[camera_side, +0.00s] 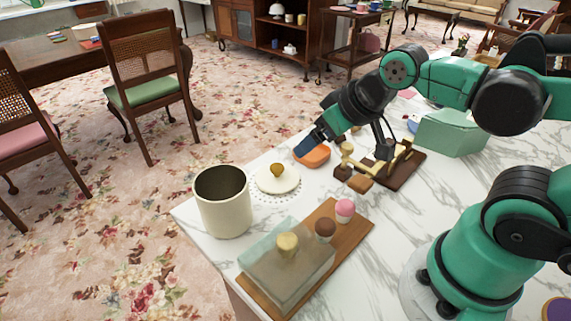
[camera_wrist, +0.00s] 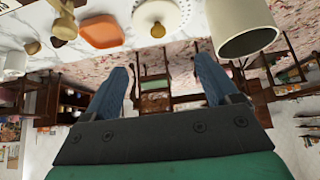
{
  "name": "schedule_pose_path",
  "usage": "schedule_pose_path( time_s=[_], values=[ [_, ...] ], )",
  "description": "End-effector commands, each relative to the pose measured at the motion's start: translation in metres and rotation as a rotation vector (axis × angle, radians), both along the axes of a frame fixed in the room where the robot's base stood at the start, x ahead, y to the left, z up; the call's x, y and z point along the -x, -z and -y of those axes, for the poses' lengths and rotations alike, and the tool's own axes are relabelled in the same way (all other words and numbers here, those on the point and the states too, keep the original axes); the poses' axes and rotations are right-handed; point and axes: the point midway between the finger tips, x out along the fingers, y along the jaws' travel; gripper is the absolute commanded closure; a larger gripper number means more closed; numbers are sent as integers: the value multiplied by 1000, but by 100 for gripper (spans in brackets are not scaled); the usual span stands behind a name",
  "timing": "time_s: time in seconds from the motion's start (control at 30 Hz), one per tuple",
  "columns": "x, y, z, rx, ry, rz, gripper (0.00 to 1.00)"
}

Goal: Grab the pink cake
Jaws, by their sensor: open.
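The pink cake (camera_side: 345,208) is a small cupcake with a pink top, upright at the far right end of a wooden board (camera_side: 352,236) on the marble counter. My gripper (camera_side: 305,148) has blue fingers and is above and behind the board, near the orange dish, apart from the pink cake. In the wrist view, my gripper (camera_wrist: 162,65) has its fingers spread with nothing between them. The pink cake is not visible there.
A tall cream canister (camera_side: 223,205) stands at the counter's left edge. Bare marble lies right of the board.

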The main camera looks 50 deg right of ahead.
Motion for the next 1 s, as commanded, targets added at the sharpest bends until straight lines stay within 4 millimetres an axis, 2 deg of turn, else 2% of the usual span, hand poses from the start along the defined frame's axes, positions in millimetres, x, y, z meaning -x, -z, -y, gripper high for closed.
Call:
schedule_pose_path(
  time_s=[0.17,0.23,0.43,0.6,0.83,1.0],
  values=[
    [1,1,0,-7,12,-11,19],
    [3,8,2,-40,67,-63,19],
    [31,44,10,-195,451,-378,19],
    [52,59,13,-240,712,-558,19],
    [56,71,13,-244,765,-591,19],
    [57,87,13,-244,762,-589,19]
  ],
)
